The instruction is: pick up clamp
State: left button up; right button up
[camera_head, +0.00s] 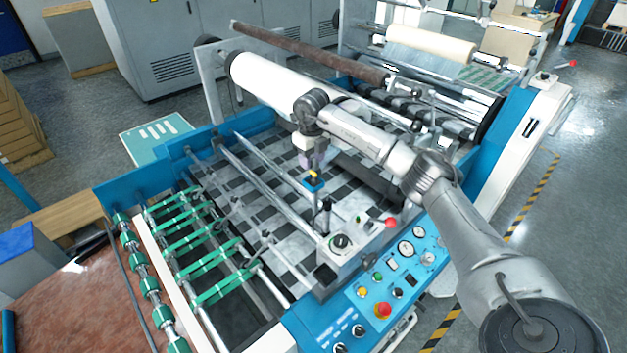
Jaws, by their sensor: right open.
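My right arm reaches in from the lower right over the laminating machine. My right gripper (315,173) points down above the checkered bed, near the inner side of the control panel. It is open. A small blue and yellow piece (314,185) shows at its fingertips; I cannot tell whether it is part of the gripper or a separate thing. A small black upright part (326,206) stands just below the fingertips, by the metal bar. It may be the clamp, but it is too small to be sure. My left gripper is not in view.
A white roll (262,80) and a brown bar (300,50) lie across the machine behind the gripper. The blue control panel (405,262) with a red button (383,310) is at the front right. Green-banded rollers (200,250) fill the left front.

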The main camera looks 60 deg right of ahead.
aim_at(313, 172)
jog(key=shift+s+f+p, duration=0.2)
jog(key=shift+f+p, duration=0.7)
jog(key=shift+f, duration=1.35)
jog(key=shift+d+f, duration=0.1)
jog(key=shift+f, duration=0.5)
jog(key=c, duration=0.6)
grip_shut()
